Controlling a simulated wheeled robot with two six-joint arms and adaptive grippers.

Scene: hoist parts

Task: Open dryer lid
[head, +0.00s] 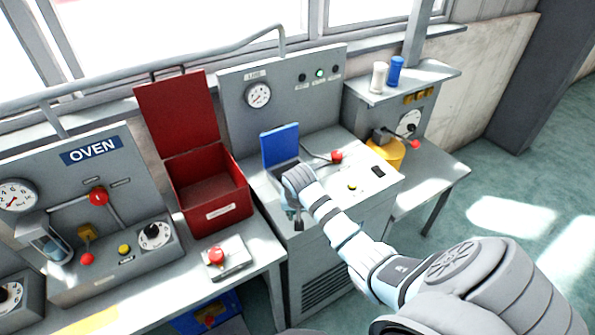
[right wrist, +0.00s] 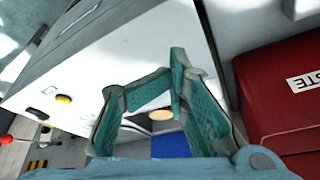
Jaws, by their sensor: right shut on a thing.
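The blue dryer lid (head: 281,145) stands upright at the back of a dark opening in the top of the grey lab machine (head: 340,215). My right gripper (head: 297,220) is at the machine's front edge, in front of the lid, and hides part of the opening. In the right wrist view the gripper's teal fingers (right wrist: 148,80) are spread on a thing I cannot make out. A blue patch, apparently the lid (right wrist: 170,145), and a tan round spot (right wrist: 161,115) show between them. My left gripper is not in view.
An open red waste box (head: 213,205) stands left of the machine; it also shows in the right wrist view (right wrist: 285,90). A red-knobbed lever (head: 336,157) and a yellow button (head: 352,187) are right of the opening. The oven panel (head: 92,165) is at left.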

